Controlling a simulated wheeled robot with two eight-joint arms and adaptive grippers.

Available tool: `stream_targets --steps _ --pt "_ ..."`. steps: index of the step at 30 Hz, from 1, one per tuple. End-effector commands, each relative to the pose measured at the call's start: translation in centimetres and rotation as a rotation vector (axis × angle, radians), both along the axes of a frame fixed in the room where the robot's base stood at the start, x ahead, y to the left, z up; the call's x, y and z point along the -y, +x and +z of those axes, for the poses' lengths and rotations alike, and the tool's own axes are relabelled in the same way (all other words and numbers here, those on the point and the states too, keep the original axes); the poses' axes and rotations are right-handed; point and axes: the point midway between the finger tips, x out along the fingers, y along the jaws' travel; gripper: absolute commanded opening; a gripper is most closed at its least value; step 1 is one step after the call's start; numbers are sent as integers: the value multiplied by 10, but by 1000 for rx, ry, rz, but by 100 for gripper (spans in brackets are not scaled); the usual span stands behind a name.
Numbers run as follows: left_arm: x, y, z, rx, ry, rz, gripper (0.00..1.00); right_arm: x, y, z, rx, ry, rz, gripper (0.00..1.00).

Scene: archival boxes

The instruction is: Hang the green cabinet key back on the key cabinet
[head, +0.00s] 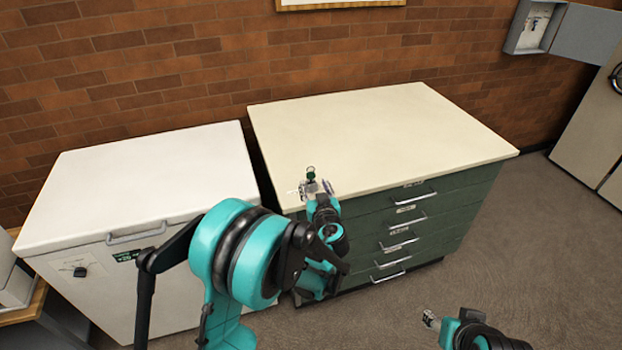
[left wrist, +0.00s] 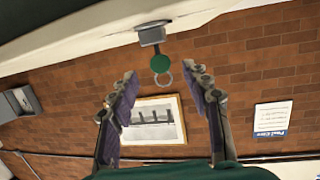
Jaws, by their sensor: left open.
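The green cabinet key (head: 310,175), with a round green tag and a ring, is at the front left of the cream cabinet top. In the left wrist view its green tag (left wrist: 160,64) is beside a small grey block, ring towards me. My left gripper (head: 316,188) is right at the key; in the left wrist view its open fingers (left wrist: 163,80) stand either side of the ring, with gaps showing. The key cabinet (head: 537,27) hangs on the brick wall at the far right, its door open. My right gripper (head: 431,320) is low in the head view, too small to read.
A green drawer cabinet (head: 430,212) carries the cream top (head: 380,130), which is otherwise bare. A white chest (head: 150,185) stands left of it. A tall pale cabinet (head: 592,135) is at the right edge. Carpet (head: 530,260) is clear between them.

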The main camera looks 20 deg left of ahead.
Motion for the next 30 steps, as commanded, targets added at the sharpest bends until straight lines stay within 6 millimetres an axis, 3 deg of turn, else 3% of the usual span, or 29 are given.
stream_targets --steps 15,30 --pt "-16 35 -8 0 -1 0 48 0 0 0 0 0 0 50" --pt "-19 40 -9 0 0 0 48 0 0 0 0 0 0 50"
